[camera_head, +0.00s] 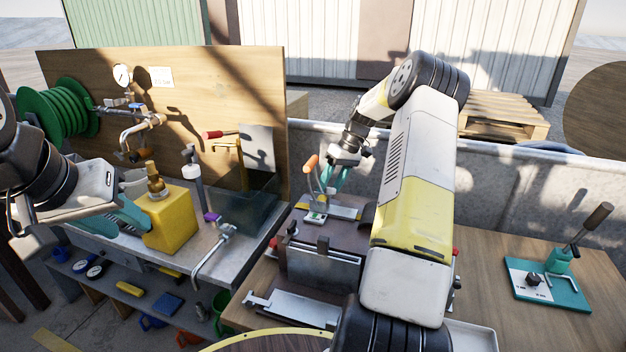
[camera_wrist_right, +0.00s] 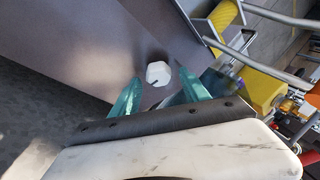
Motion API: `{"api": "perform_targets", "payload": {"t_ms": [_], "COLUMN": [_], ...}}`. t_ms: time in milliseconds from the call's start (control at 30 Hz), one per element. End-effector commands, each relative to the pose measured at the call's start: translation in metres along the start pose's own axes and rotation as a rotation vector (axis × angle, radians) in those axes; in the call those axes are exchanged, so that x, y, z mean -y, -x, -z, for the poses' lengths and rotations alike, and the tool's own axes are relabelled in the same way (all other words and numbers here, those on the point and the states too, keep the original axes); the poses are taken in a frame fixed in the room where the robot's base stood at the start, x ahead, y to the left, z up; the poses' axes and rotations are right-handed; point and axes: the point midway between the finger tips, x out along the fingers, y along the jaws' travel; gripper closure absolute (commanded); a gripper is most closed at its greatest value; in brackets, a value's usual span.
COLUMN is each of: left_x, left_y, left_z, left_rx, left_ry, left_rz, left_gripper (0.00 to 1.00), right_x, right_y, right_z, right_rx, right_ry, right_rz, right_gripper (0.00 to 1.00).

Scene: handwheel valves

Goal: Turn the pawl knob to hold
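A white, many-sided knob (camera_wrist_right: 158,73) with a small dark mark sits on a flat brown-grey face (camera_wrist_right: 100,40) in the right wrist view. I take it for the pawl knob; I see no lettering beside it. My right gripper (camera_wrist_right: 157,97) is open, its teal fingers on either side of the knob in the picture. I cannot tell whether they touch it. In the head view my right gripper (camera_head: 335,178) is behind a brown housing (camera_head: 322,240), beside an orange-handled lever (camera_head: 312,170). My left gripper (camera_head: 115,215) looks open, left of a yellow block (camera_head: 170,222).
A teal lever stand (camera_head: 556,290) with a black knob is on the right of the wooden bench (camera_head: 480,270). A hose reel (camera_head: 55,112), taps and a gauge (camera_head: 122,75) line the left side. A grey wall (camera_head: 540,190) runs behind the bench.

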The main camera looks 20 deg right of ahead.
Motion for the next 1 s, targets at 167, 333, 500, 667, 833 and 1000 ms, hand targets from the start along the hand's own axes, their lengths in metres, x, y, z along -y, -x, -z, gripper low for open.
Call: {"api": "perform_targets", "payload": {"t_ms": [167,333,500,667,833,1000], "left_x": [0.0,0.0,0.0,0.0,0.0,0.0], "left_y": [0.0,0.0,0.0,0.0,0.0,0.0], "left_z": [0.0,0.0,0.0,0.0,0.0,0.0], "left_rx": [0.0,0.0,0.0,0.0,0.0,0.0], "left_ry": [0.0,0.0,0.0,0.0,0.0,0.0], "left_rz": [0.0,0.0,0.0,0.0,0.0,0.0], "left_gripper": [0.64,0.64,0.64,0.64,0.64,0.64], "right_x": [0.0,-0.001,-0.001,-0.001,0.0,0.0], "right_y": [0.004,0.027,0.057,0.073,0.078,0.078], "right_z": [0.0,0.001,0.001,0.0,0.0,0.0], "right_rx": [-0.001,-0.003,-0.003,-0.001,0.0,0.0], "right_ry": [0.0,-0.001,-0.001,0.0,0.0,0.0], "right_rz": [-0.001,-0.002,-0.002,0.0,0.0,0.0], "right_gripper": [0.46,0.46,0.46,0.46,0.46,0.46]}}
